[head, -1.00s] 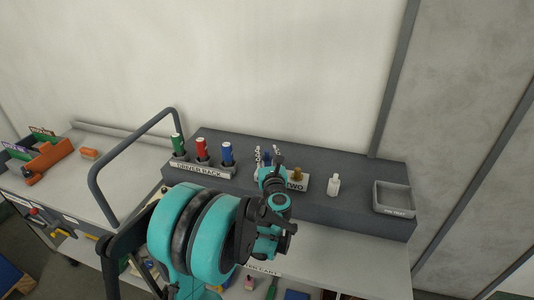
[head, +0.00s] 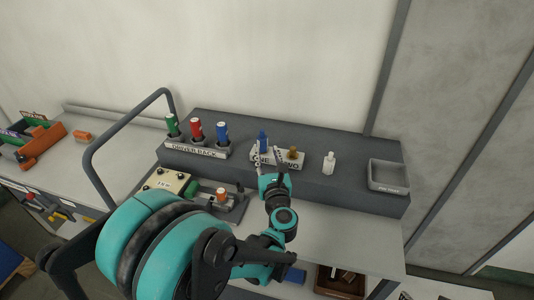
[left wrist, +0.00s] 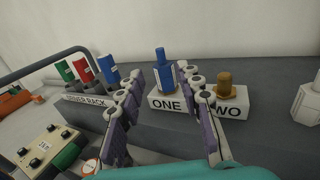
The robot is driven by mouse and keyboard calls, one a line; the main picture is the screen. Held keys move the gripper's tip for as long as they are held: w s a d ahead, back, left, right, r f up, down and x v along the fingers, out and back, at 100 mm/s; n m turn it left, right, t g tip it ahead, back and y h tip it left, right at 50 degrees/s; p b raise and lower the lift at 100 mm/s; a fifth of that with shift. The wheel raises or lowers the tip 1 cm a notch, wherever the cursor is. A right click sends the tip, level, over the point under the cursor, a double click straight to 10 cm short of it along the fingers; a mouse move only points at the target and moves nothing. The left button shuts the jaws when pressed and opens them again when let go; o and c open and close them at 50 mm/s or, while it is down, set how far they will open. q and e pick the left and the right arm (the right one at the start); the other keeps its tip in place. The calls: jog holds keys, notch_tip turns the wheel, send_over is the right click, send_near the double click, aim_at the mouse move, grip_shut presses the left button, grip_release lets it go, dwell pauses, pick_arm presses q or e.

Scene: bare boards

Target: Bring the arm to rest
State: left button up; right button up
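My left gripper (head: 266,158) is open and empty in front of the block labelled ONE and TWO (head: 292,164). In the left wrist view its two fingers (left wrist: 160,88) stand apart with nothing between their pads. Beyond them a blue piece (left wrist: 164,72) stands upright in the ONE place, and a brass piece (left wrist: 231,84) stands in the TWO place. My teal left arm fills the lower middle of the head view. My right gripper is not in view.
The driver rack (head: 197,149) holds green, red and blue handles. A white bottle (head: 329,163) and a grey tray (head: 388,176) stand to the right on the dark shelf. A grey rail (head: 128,128) rises at left. A beige button box (head: 167,181) sits below the rack.

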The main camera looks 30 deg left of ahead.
pick_arm(q)
jog(key=w+d+r+m+t+h, duration=0.25)
jog(key=d+r+m, duration=0.25)
jog(key=m, duration=0.3)
jog(key=s+d+m+h, duration=0.2)
jog(key=d+m+h, duration=0.35)
jog(key=m, duration=0.45)
jog(key=s+d+m+h, duration=0.3)
jog(key=d+m+h, duration=0.3)
jog(key=m, duration=0.4)
jog(key=s+a+f+m+g+y, duration=0.2)
jog(key=s+f+m+g+y, duration=0.1)
jog(key=s+f+m+g, duration=0.6)
jog(key=s+f+m, duration=0.4)
jog(key=s+m, duration=0.2)
jog(key=s, duration=0.1)
jog(key=shift+s+a+m+g, duration=0.3)
jog(key=shift+g, duration=0.05)
